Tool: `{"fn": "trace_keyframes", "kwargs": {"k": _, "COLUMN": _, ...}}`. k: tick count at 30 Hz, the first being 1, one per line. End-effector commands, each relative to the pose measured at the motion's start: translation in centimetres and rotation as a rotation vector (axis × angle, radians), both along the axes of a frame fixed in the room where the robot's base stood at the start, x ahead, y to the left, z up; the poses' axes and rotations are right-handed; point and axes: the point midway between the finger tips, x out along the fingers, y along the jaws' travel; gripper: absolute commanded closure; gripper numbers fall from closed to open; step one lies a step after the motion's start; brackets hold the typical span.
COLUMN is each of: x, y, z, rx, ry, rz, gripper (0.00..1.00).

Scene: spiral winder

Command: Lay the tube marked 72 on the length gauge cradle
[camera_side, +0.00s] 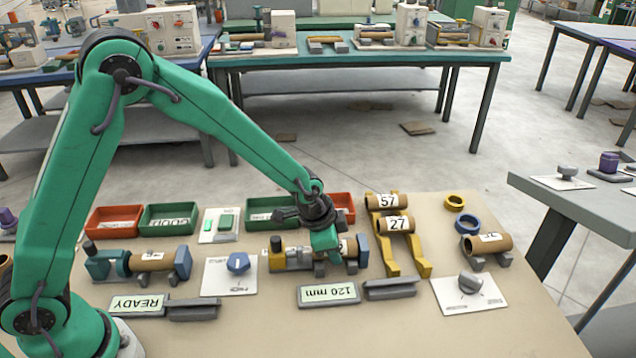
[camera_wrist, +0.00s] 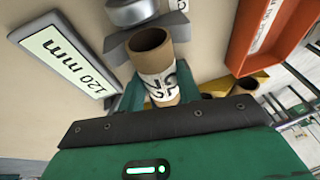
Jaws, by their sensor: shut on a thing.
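My gripper (camera_side: 325,243) is low over the length gauge cradle (camera_side: 321,268), between its yellow end block (camera_side: 277,252) and blue end block (camera_side: 362,250). It is shut on a brown cardboard tube (camera_wrist: 150,45) with a white label; the wrist view also shows my gripper (camera_wrist: 158,92). The label's black digits are partly hidden and I cannot read the whole number. The held tube lies about level, in line with the grey supports. I cannot tell whether it touches them. The gauge display (camera_side: 329,293) reads 120 mm.
Tubes marked 57 (camera_side: 386,201) and 27 (camera_side: 398,224) lie on a yellow rack (camera_side: 416,258). Another tube (camera_side: 488,243) rests at the right, and one (camera_side: 152,261) in the left fixture by the READY display (camera_side: 137,304). Red (camera_side: 114,219) and green bins (camera_side: 168,217) stand behind.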

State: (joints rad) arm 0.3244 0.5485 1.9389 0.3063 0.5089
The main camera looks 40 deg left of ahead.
Motion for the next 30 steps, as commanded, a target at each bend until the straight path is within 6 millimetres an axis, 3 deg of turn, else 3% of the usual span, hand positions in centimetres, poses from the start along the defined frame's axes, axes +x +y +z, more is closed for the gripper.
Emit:
{"fn": "trace_keyframes", "kwargs": {"k": 6, "x": 0.0, "y": 0.0, "z": -0.3, "rx": 0.001, "ry": 0.001, "rz": 0.0, "gripper": 0.95}}
{"fn": "trace_keyframes", "kwargs": {"k": 7, "x": 0.0, "y": 0.0, "z": -0.3, "rx": 0.001, "ry": 0.001, "rz": 0.0, "gripper": 0.64}}
{"fn": "trace_keyframes", "kwargs": {"k": 10, "x": 0.0, "y": 0.0, "z": -0.3, "rx": 0.001, "ry": 0.001, "rz": 0.0, "gripper": 0.44}}
{"fn": "trace_keyframes", "kwargs": {"k": 23, "x": 0.0, "y": 0.0, "z": 0.1, "rx": -0.001, "ry": -0.001, "rz": 0.0, "gripper": 0.44}}
{"fn": "trace_keyframes", "kwargs": {"k": 30, "x": -0.2, "y": 0.0, "z": 1.7, "rx": -0.001, "ry": -0.002, "rz": 0.0, "gripper": 0.44}}
